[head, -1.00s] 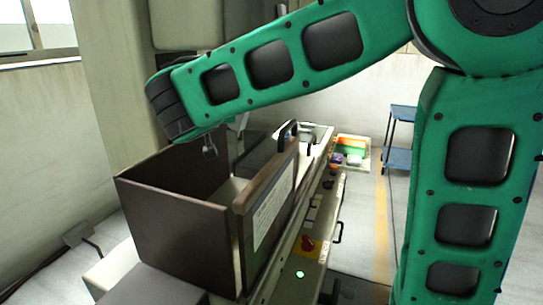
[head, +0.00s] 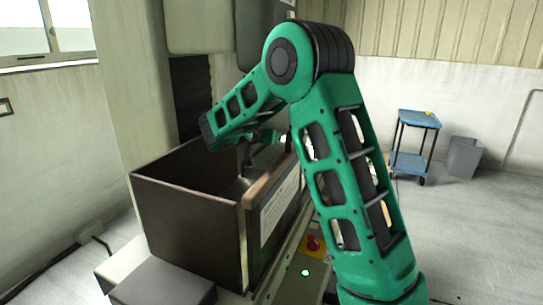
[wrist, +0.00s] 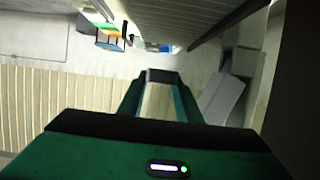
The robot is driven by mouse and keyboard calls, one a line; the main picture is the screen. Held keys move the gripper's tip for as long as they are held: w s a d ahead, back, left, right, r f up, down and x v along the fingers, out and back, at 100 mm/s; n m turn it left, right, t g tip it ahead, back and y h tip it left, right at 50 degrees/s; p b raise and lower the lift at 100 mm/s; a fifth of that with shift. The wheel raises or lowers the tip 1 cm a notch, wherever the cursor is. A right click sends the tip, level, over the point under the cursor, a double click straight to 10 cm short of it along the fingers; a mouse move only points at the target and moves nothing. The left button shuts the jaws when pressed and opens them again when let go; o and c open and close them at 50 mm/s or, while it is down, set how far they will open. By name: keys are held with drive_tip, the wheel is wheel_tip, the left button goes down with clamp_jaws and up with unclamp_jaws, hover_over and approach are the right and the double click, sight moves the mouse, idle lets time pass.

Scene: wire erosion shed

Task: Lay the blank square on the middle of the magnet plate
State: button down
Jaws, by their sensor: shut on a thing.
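My gripper (wrist: 160,84) shows in the wrist view with its two green fingers reaching away from the camera. It is shut on a small dark grey block between the fingertips, which looks like the blank (wrist: 162,76). In the head view my gripper (head: 246,158) is small and partly shadowed, above the inside of the open brown tank (head: 190,222). The blank cannot be made out there. I cannot see the magnet plate in either view; the tank's near walls hide most of its inside.
The tank's front door (head: 275,215) stands upright at its right side. A red button on a yellow panel (head: 314,246) is below it. A blue trolley (head: 414,140) and a grey bin (head: 463,157) stand on open floor at the right. A machine column rises behind the tank.

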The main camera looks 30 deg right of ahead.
hover_over(276, 156)
drive_tip(key=f, duration=0.5)
drive_tip(key=shift+w+d+f, duration=0.15)
drive_tip(key=shift+d+f, duration=0.05)
drive_tip(key=shift+f, duration=2.15)
drive_tip(key=c, duration=1.3)
unclamp_jaws()
drive_tip(key=shift+f, duration=0.1)
drive_tip(key=v, duration=1.2)
